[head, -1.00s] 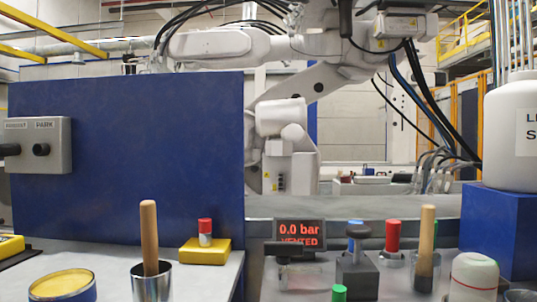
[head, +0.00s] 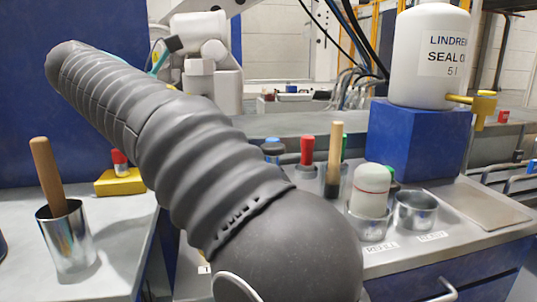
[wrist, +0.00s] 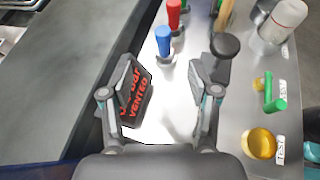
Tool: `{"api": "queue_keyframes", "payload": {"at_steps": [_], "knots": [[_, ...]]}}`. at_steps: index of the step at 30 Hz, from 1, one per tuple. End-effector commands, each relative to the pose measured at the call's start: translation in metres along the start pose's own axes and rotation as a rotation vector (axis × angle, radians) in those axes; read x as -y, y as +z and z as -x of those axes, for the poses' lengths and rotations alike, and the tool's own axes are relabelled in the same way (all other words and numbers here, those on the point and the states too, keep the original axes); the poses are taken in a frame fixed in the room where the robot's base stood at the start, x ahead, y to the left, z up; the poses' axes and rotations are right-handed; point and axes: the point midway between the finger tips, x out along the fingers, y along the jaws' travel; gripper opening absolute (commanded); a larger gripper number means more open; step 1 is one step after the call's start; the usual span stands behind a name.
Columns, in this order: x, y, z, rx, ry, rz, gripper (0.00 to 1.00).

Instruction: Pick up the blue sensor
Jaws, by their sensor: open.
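The blue sensor (wrist: 163,41) stands upright on the bench in the wrist view, with a silvery lower part. My gripper (wrist: 162,76) is open and empty in the wrist view. Its two fingers are apart, and the sensor stands beyond the gap between them, not touching either finger. In the head view, my dark ribbed arm crosses the middle of the picture.
A red-topped sensor (wrist: 174,14) stands close beyond the blue one. The pressure display (wrist: 136,95) is by the left finger and a black knob (wrist: 224,45) by the right. A green-handled part (wrist: 274,92) lies farther right. A white bottle (head: 428,55) stands on a blue block (head: 415,140).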

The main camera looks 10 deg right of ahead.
Motion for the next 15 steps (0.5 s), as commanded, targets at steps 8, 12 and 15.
{"api": "queue_keyframes", "payload": {"at_steps": [8,12,15], "knots": [[-0.006,-0.011,-0.027,0.048,-0.078,0.047,0.6],[-0.003,-0.011,-0.052,0.046,-0.079,0.046,0.6],[-0.002,-0.01,-0.071,0.046,-0.078,0.046,0.6]]}}
